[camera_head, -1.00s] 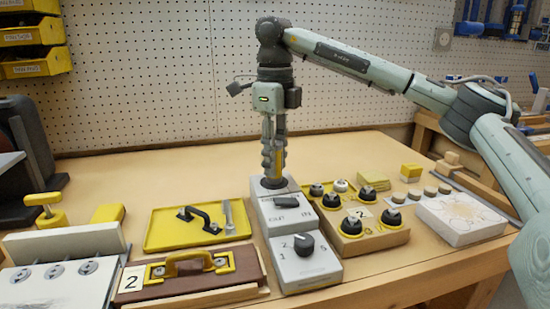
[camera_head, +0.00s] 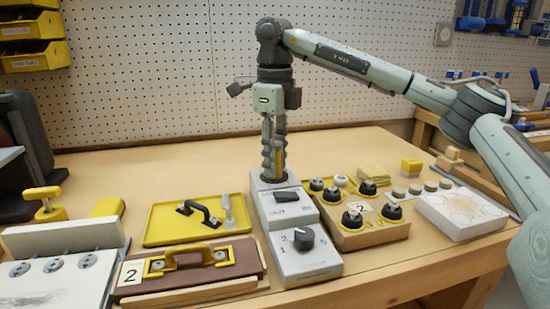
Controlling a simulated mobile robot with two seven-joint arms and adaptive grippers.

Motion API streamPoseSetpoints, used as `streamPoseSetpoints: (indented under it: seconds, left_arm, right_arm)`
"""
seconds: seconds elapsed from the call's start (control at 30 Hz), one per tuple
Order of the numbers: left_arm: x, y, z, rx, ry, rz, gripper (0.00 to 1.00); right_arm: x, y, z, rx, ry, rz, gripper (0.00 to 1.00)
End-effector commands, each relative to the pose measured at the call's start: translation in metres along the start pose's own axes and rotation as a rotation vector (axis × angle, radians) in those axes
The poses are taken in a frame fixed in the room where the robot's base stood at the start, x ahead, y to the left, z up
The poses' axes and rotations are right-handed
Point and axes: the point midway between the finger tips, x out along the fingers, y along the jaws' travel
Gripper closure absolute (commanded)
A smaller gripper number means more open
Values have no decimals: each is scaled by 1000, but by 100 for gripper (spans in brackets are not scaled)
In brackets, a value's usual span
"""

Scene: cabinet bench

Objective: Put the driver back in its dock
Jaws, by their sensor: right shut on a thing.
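My right gripper (camera_head: 273,165) points straight down over the back end of a grey dock box (camera_head: 270,185). Its fingers are shut on the driver (camera_head: 279,157), a slim tool with a yellow part showing between and beside the fingers. The driver is about upright, and its lower end is at the round dark opening in the top of the dock. The fingers hide much of it, so I cannot tell how deep it sits. My left gripper is not in view.
A grey unit with a black dial (camera_head: 303,239) stands in front of the dock. A yellow tray (camera_head: 165,228) with a black handle lies to the left. A box with several black knobs (camera_head: 352,220) stands close on the right. A white block (camera_head: 462,214) is farther right.

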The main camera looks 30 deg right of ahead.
Motion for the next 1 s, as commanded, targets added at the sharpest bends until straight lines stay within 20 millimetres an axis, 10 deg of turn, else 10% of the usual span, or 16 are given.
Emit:
streamPoseSetpoints:
  seconds: [0.73, 0.77, 1.0]
  left_arm:
    - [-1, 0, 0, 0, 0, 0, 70]
    - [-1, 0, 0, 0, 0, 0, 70]
    - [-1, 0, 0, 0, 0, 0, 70]
  right_arm:
    - [4, 0, 0, 0, 0, 0, 97]
    - [4, 0, 0, 0, 0, 0, 71]
    - [4, 0, 0, 0, 0, 0, 48]
